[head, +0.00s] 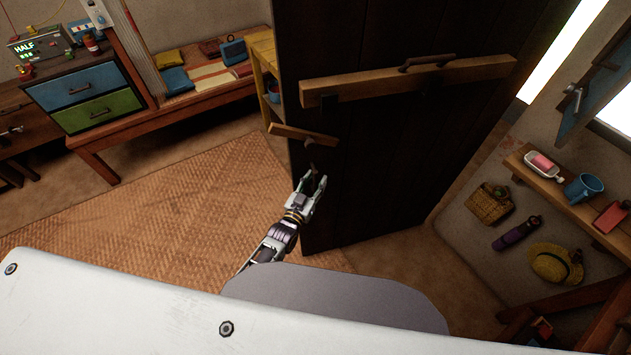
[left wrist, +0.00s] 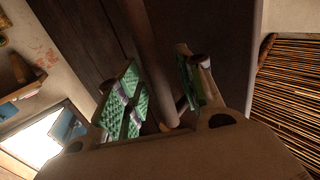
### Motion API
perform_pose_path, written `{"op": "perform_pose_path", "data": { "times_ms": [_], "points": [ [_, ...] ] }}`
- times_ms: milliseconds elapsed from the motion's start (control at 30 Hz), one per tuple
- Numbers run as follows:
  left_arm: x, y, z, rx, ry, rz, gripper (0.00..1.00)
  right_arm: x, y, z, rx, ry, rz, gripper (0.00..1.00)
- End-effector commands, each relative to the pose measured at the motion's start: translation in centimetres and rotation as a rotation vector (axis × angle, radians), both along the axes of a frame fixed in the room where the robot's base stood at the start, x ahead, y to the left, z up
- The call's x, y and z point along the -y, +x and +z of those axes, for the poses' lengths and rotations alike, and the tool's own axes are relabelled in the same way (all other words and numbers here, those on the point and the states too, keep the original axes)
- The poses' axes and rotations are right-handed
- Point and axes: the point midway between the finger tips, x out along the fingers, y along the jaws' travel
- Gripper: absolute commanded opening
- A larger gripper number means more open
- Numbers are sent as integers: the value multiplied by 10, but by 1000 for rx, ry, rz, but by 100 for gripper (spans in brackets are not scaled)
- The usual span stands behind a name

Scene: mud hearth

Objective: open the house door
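The house door (head: 400,140) is a tall dark plank door. It stands at an angle, with a bright gap beyond its upper right side. A long wooden bar (head: 450,78) crosses it, and a short wooden latch piece (head: 302,135) sits near its left edge. My left gripper (head: 314,178) is at the door's left edge, below the latch piece. In the left wrist view its green-padded fingers (left wrist: 160,95) are apart, with a dark upright bar (left wrist: 152,50), seemingly the door's handle, between them. Whether the pads touch it is unclear. My right gripper is not in view.
A wall shelf (head: 565,195) with a blue mug (head: 584,188) is at the right. A hat (head: 556,264) and a basket (head: 489,204) hang below it. A low bench (head: 190,108) and a drawer cabinet (head: 90,95) stand at the left. The woven mat (head: 170,205) is clear.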

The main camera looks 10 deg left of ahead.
Motion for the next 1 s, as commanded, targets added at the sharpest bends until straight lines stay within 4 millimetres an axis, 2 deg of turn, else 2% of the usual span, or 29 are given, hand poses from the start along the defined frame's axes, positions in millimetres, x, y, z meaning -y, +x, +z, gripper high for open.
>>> {"op": "perform_pose_path", "data": {
  "times_ms": [267, 1000],
  "points": [
    [-6, -19, -1, -2, 2, 0, 37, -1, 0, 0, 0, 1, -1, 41],
    [-24, -87, 0, 0, 0, -1, 37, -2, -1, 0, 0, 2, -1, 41]
  ]
}}
